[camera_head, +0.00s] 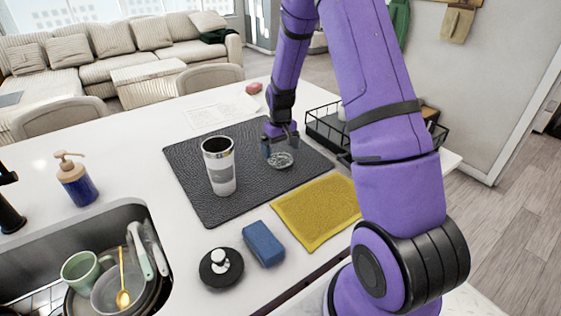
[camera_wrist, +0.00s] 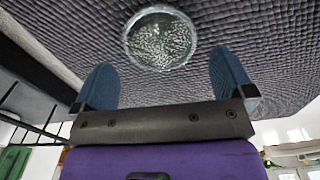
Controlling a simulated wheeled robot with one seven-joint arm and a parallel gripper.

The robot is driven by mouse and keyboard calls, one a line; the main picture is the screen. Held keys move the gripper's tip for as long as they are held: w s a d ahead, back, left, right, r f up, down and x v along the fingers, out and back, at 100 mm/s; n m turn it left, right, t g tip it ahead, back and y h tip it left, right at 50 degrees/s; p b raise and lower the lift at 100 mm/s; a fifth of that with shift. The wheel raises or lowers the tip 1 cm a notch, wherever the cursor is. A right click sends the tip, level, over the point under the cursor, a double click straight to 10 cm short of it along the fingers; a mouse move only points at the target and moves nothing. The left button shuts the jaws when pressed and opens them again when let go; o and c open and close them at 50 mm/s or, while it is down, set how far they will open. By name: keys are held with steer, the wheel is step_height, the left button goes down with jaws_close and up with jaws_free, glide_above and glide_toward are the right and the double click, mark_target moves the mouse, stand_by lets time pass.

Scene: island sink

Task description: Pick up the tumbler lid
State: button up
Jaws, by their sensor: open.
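The tumbler lid (camera_head: 281,159) is a round, clear disc lying on the dark textured mat (camera_head: 205,205). In the wrist view the lid (camera_wrist: 160,38) sits ahead of my gripper (camera_wrist: 163,85), roughly centred between the two blue fingers. My gripper (camera_head: 280,152) is open and empty, close to the lid. I cannot tell whether a finger touches it. The white tumbler (camera_head: 221,172) with a dark, open top stands upright on the mat, left of the lid.
A black wire rack (camera_head: 325,128) stands close right of my gripper. A yellow cloth (camera_head: 315,212), a blue sponge (camera_head: 263,243) and a black round brush (camera_head: 221,268) lie in front. The sink with dishes (camera_head: 105,285) and a soap bottle (camera_head: 75,180) are at left.

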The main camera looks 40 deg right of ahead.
mark_target(281, 156)
step_height(281, 156, down, 4)
steer(key=shift+f, duration=0.1)
steer(key=c, duration=0.6)
steer(key=shift+r, duration=0.2)
